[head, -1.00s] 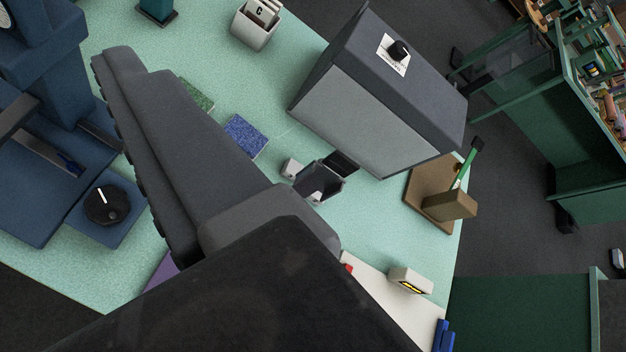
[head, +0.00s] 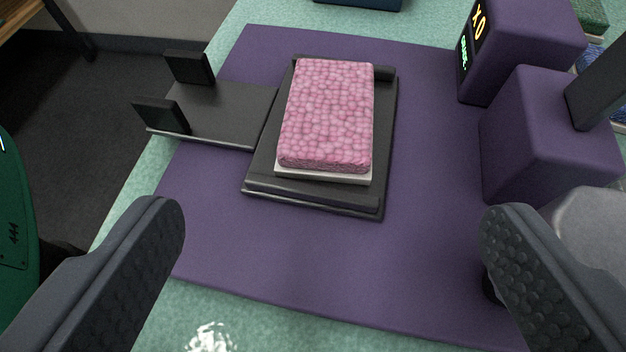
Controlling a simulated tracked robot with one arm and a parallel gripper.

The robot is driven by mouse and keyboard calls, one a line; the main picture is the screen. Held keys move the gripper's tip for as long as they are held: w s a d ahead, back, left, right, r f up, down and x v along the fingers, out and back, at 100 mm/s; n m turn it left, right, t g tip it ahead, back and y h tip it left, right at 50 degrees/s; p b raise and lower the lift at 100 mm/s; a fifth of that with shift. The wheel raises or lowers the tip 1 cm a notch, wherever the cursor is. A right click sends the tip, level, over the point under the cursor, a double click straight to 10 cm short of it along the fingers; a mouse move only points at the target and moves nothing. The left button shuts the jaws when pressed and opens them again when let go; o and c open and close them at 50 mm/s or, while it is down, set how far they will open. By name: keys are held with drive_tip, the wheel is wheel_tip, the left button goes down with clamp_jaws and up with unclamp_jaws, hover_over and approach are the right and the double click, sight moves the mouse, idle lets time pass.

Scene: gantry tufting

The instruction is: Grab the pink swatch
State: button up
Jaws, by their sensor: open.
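The pink swatch (head: 328,113) is a thick, bumpy pink pad on a thin white backing. It lies in a black tray (head: 262,170) with raised edges on a purple mat (head: 330,260). My gripper (head: 330,225) is open and empty. One dark finger shows at the lower left and the other at the lower right, with the swatch beyond and between them. Neither finger touches it.
A black plate with two upright tabs (head: 222,112) juts out left of the tray. Purple blocks (head: 545,140), one with a lit display, stand at the right. A green object (head: 18,240) is at the far left. The mat in front of the tray is clear.

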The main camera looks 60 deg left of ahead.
sight(331, 110)
drive_tip(key=x, duration=0.8)
drive_tip(key=shift+f, duration=0.2)
drive_tip(key=shift+x, duration=2.8)
drive_tip(key=shift+d+f, duration=0.1)
drive_tip(key=c, duration=1.1)
